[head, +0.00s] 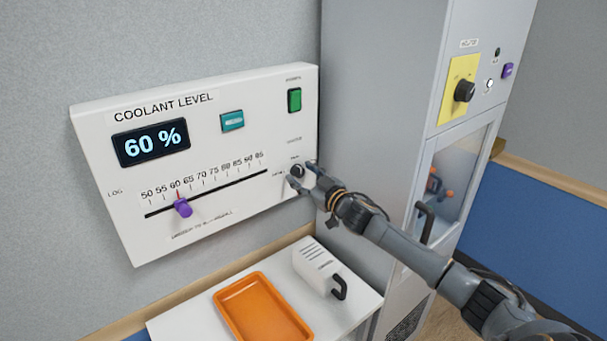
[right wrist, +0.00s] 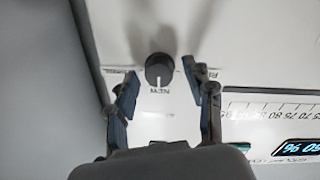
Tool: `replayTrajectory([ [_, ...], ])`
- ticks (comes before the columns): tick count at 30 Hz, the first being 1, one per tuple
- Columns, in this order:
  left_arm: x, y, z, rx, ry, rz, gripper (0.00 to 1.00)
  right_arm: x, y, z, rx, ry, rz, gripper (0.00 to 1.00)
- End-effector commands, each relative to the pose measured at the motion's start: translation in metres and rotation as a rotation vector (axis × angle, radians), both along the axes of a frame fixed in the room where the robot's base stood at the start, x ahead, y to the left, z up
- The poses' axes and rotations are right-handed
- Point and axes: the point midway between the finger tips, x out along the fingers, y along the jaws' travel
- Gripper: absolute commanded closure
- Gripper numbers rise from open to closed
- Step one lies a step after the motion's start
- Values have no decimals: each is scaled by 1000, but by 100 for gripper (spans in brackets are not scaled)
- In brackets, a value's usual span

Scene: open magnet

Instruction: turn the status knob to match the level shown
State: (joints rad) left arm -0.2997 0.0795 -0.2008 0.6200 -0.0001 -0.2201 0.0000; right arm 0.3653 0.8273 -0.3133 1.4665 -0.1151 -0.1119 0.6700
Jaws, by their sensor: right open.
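The coolant panel's display (head: 152,142) reads 60 %. The small dark status knob (head: 297,171) is at the panel's right end, with small labels around it. In the right wrist view the knob (right wrist: 159,68) has a white pointer line aimed at the label on the gripper's side, the upper label in the head view. My right gripper (head: 303,174) is open at the knob. In the right wrist view its fingers (right wrist: 159,90) stand on either side of the knob, with visible gaps. My left gripper is not in view.
A purple slider (head: 183,208) sits near 60 on the scale. A green switch (head: 294,100) and a teal part (head: 232,121) are above. Below, an orange tray (head: 262,309) and a white handled box (head: 318,268) rest on a white surface. A grey cabinet (head: 385,90) stands right.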

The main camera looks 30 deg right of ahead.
Motion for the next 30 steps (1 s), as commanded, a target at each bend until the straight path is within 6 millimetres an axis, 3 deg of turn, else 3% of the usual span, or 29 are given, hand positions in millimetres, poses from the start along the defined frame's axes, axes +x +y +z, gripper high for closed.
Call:
replayTrajectory([
  [4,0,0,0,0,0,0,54,0,0,0,0,0,0,48],
  [5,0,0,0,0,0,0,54,0,0,0,0,0,0,52],
  [12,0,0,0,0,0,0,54,0,0,0,0,0,0,100],
  [23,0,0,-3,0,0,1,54,0,0,-1,-51,-4,0,100],
  [30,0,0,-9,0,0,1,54,0,0,-2,-202,-16,0,100],
])
